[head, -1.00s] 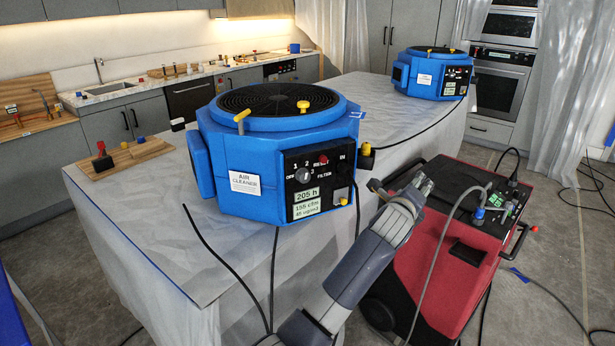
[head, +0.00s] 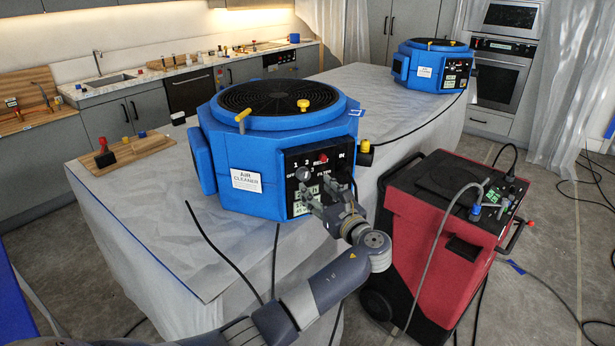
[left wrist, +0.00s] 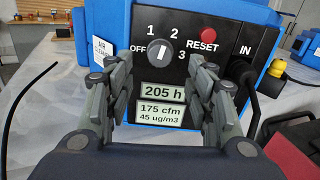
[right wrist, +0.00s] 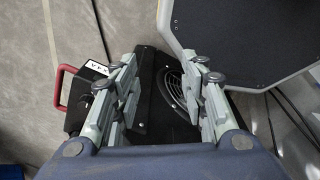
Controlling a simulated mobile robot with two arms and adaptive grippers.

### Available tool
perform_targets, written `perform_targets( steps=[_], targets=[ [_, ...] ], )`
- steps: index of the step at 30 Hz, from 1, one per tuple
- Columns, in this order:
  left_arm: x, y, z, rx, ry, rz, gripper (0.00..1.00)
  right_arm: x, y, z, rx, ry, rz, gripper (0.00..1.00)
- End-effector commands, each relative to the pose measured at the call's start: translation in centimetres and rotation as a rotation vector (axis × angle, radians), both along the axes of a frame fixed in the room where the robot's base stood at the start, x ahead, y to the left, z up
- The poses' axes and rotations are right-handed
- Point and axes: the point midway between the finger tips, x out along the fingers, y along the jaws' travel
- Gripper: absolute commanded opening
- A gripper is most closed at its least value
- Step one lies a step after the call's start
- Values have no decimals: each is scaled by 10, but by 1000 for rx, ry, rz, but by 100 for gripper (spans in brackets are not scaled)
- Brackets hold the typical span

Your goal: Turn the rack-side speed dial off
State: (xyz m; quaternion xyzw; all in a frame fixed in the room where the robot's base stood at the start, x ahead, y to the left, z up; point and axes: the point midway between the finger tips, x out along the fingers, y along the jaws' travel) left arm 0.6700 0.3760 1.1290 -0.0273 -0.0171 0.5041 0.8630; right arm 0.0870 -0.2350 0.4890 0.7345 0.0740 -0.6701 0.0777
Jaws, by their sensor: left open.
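The near blue air cleaner (head: 240,180) stands on the covered table. Its black front panel carries a grey speed dial (left wrist: 159,52) marked OFF, 1, 2 and 3. The dial's white line points roughly upward, between 1 and 2. My left gripper (left wrist: 162,72) is open in front of the panel, fingers either side of the dial's lower front, not visibly touching it; it also shows in the head view (head: 322,193). A similar blue air cleaner (head: 432,70) stands farther back. My right gripper (right wrist: 162,62) is open and empty in the right wrist view.
A red button (left wrist: 208,35) marked RESET and a cable plug at IN lie right of the dial. A red and black wheeled machine (head: 430,260) stands right of the table. A wooden board (head: 130,152) lies at the table's left.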

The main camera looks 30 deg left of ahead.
Motion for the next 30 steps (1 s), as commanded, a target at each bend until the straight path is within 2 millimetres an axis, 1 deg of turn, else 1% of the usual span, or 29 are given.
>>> perform_targets(
  steps=[1,3,6,9,15,23,24,29,30],
  targets=[
    [5,11,4,3,1,3,50,0,0,6,0,0,0,40],
    [12,22,4,1,0,2,50,0,0,9,0,0,0,40],
    [20,36,3,0,0,2,50,0,0,12,0,0,0,40],
    [26,45,2,0,0,0,50,0,0,14,0,0,0,40],
    [31,55,1,-1,0,-1,50,0,0,15,0,0,0,40],
    [32,56,0,-3,-1,-1,50,0,0,15,0,0,0,40],
    [32,56,0,-3,-1,-1,45,0,0,15,0,0,0,40],
    [32,55,0,-3,-1,-1,9,0,0,15,0,0,0,40],
    [32,55,0,-3,-1,-1,6,0,0,15,0,0,0,40]
  ],
)
